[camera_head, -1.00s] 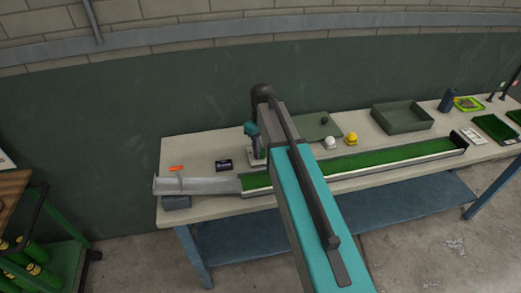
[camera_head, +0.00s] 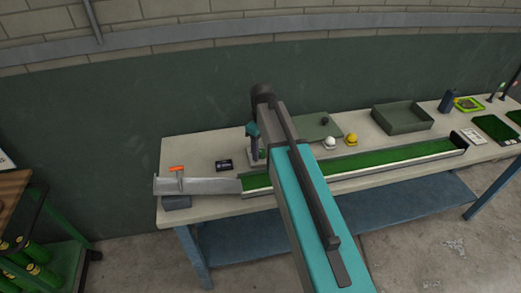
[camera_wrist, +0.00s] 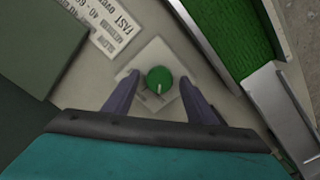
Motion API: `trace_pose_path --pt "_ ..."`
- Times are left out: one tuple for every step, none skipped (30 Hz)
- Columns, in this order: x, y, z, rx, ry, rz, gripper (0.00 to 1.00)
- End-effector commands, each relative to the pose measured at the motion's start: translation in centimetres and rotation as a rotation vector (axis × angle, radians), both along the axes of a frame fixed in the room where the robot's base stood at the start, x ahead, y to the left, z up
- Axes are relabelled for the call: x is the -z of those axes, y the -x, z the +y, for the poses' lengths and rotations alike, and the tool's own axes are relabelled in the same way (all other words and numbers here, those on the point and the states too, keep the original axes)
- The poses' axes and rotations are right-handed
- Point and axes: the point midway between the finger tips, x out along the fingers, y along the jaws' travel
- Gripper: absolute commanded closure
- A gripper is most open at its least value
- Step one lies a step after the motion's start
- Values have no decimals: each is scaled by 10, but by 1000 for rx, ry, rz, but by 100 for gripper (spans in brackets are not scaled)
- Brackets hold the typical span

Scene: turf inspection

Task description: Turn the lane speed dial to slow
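The lane speed dial (camera_wrist: 159,79) is a round green knob on a pale square plate (camera_wrist: 133,78) in the wrist view. Its white mark points toward the bottom of the picture. My gripper (camera_wrist: 159,77) is open, with one dark finger on each side of the dial. Gaps show between the fingers and the knob. A white printed label (camera_wrist: 108,24) near the plate reads "FAST" and has smaller lines that I cannot read surely. In the head view my gripper (camera_head: 254,152) is over the bench, and the arm and gripper hide the dial.
The green turf lane (camera_head: 395,158) with metal edges runs along the bench (camera_head: 210,148). A metal chute (camera_head: 205,187) is at its left end.

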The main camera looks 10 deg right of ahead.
Motion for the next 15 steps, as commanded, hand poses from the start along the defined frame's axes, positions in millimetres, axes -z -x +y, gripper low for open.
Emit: trace_pose_path --pt "0 0 0 1 1 1 49" --pt "0 0 0 1 1 1 49" --pt "0 0 0 1 1 1 49" --pt "0 0 0 1 1 1 49" --pt "0 0 0 1 1 2 49" --pt "0 0 -1 2 1 2 49" --pt "0 0 -1 2 1 2 49" --pt "0 0 -1 2 1 2 49" --pt "0 0 -1 2 1 2 49" --pt "-1 0 -1 2 1 2 49" --pt "-2 0 -1 2 1 2 49" --pt "-3 0 -1 2 1 2 49" --pt "-4 0 -1 2 1 2 49" --pt "-5 0 -1 2 1 2 49" --pt "-7 0 -1 2 1 2 49"
